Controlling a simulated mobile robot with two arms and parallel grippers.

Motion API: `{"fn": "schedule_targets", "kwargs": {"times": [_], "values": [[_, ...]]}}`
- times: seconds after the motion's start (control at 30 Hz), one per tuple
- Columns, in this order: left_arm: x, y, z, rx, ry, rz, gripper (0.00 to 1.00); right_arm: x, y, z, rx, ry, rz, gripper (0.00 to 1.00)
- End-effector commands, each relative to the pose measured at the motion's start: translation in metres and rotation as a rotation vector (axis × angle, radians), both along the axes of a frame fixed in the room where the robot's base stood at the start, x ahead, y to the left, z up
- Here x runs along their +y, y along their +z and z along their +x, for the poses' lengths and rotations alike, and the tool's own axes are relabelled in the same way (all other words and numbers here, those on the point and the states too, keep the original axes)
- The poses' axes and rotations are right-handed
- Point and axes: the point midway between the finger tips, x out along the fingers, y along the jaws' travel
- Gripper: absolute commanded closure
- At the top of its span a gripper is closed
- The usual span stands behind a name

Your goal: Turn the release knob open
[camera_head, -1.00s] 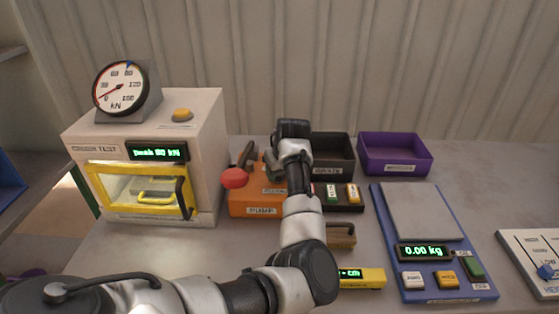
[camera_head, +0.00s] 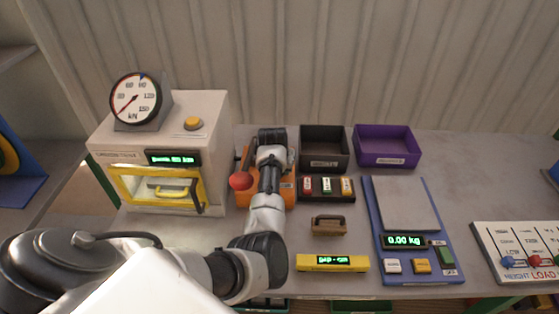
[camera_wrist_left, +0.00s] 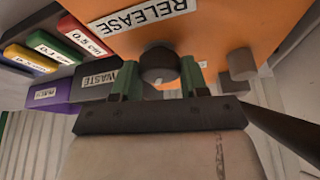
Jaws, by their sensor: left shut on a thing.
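The release knob (camera_wrist_left: 160,62) is a dark round knob on the face of the orange box, beside the white RELEASE label (camera_wrist_left: 138,14). In the left wrist view my left gripper (camera_wrist_left: 157,79) has its green-padded fingers on either side of the knob and is shut on it. The knob's turn angle cannot be read. In the head view the orange box (camera_head: 286,195) is partly behind my left arm, which hides the knob and fingertips. A red ball (camera_head: 240,181) sits at the box's left side. My right gripper is not in view.
The crush-test machine (camera_head: 215,135) with a yellow-framed door stands left of the box. A black tray (camera_head: 325,166) and purple tray (camera_head: 388,160) stand at the back. A brown handled block (camera_head: 328,226), yellow display bar (camera_head: 318,263) and blue scale (camera_head: 440,272) lie to the right.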

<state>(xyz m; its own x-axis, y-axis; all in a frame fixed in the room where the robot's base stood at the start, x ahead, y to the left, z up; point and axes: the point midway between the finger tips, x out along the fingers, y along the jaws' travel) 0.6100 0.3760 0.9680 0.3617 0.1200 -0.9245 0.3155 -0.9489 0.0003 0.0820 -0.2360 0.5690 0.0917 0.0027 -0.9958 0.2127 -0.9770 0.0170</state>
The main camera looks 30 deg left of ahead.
Motion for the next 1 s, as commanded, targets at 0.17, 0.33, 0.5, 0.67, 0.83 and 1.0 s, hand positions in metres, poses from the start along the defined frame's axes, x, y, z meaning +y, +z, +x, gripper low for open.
{"fn": "schedule_targets", "kwargs": {"times": [0.17,0.33,0.5,0.67,0.83,1.0], "values": [[0.0016,0.0028,0.0009,-0.005,-0.037,0.003,0.80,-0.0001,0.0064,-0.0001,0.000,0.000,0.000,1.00],[0.0013,0.0021,0.0011,-0.005,-0.048,0.003,0.80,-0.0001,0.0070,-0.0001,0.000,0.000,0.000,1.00],[0.0012,0.0019,0.0012,-0.005,-0.048,0.003,0.80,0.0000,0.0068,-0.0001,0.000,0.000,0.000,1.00],[0.0012,0.0019,0.0012,-0.005,-0.048,0.003,0.51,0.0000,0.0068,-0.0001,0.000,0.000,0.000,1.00],[0.0009,0.0012,0.0008,-0.003,-0.048,0.003,0.32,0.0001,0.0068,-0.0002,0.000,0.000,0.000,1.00],[0.0006,0.0006,0.0005,-0.002,-0.048,0.001,0.32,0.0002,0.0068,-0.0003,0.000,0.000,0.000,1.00]]}}
